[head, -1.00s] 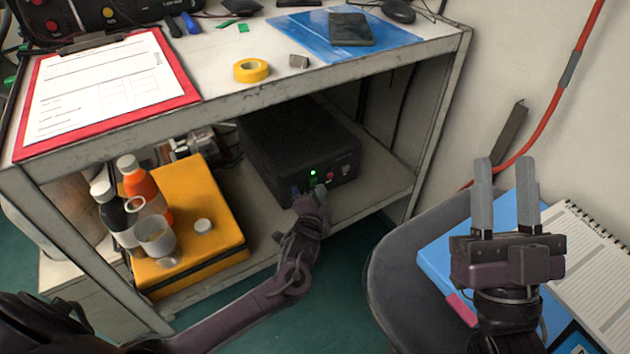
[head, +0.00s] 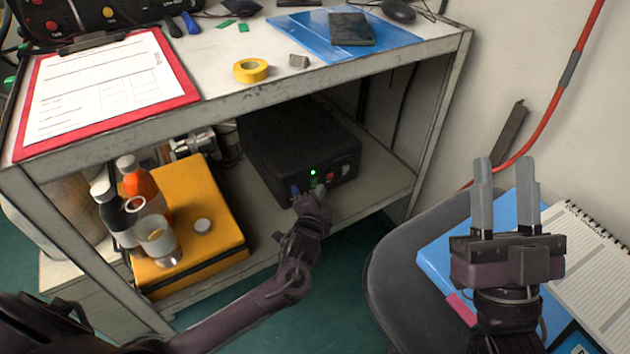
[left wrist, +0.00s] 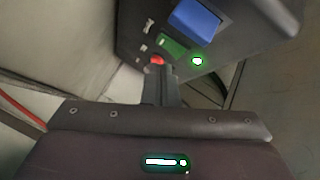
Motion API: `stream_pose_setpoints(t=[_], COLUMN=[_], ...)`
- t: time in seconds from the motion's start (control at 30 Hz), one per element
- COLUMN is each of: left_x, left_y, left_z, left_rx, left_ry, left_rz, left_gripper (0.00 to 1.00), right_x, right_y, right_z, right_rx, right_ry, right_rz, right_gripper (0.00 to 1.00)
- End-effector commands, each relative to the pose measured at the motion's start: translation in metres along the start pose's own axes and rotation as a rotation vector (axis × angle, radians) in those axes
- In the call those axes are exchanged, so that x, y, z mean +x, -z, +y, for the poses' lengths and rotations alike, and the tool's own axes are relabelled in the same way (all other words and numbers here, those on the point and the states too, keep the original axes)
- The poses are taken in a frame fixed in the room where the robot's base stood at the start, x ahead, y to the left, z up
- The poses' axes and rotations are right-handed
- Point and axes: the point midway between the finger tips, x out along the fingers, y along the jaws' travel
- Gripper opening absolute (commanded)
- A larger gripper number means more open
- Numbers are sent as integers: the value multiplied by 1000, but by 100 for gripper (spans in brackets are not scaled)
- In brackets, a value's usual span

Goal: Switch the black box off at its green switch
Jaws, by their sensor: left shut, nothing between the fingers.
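The black box (head: 300,140) sits on the lower shelf with its front panel towards me. A green lamp (head: 313,172) on the panel is lit; it also glows in the left wrist view (left wrist: 197,61). The green switch (left wrist: 172,45) lies between a blue part (left wrist: 195,17) and a red part (left wrist: 157,60). My left gripper (head: 319,190) is shut and empty at the box's front. In the left wrist view its fingertips (left wrist: 160,72) are close below the red part and green switch; I cannot tell whether they touch. My right gripper (head: 504,162) is open and empty.
A yellow case (head: 215,240) with bottles and cups stands left of the box on the shelf. The tabletop (head: 215,90) overhangs the box, and a table leg (head: 440,120) stands to its right. A grey chair (head: 385,270) is at the right.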

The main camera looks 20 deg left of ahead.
Motion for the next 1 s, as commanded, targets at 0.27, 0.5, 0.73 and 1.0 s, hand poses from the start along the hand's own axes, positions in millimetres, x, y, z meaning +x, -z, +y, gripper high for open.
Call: stream_pose_setpoints(t=[0.27, 0.5, 0.73, 1.0], left_x=[0, 0, 1, 6], left_y=[0, 0, -1, -4], left_z=[0, 0, -2, -5], left_rx=[0, 0, 0, 1], left_ry=[0, 0, 0, 0], left_rz=[0, 0, 0, 1], left_gripper=[0, 0, 0, 0], right_x=[0, 0, 1, 4], right_y=[0, 0, 2, 4], right_z=[0, 0, -1, 0], right_rx=[0, 0, 0, 0], right_ry=[0, 0, 3, 2], right_rz=[0, 0, 2, 1], right_gripper=[36, 36, 36, 36])
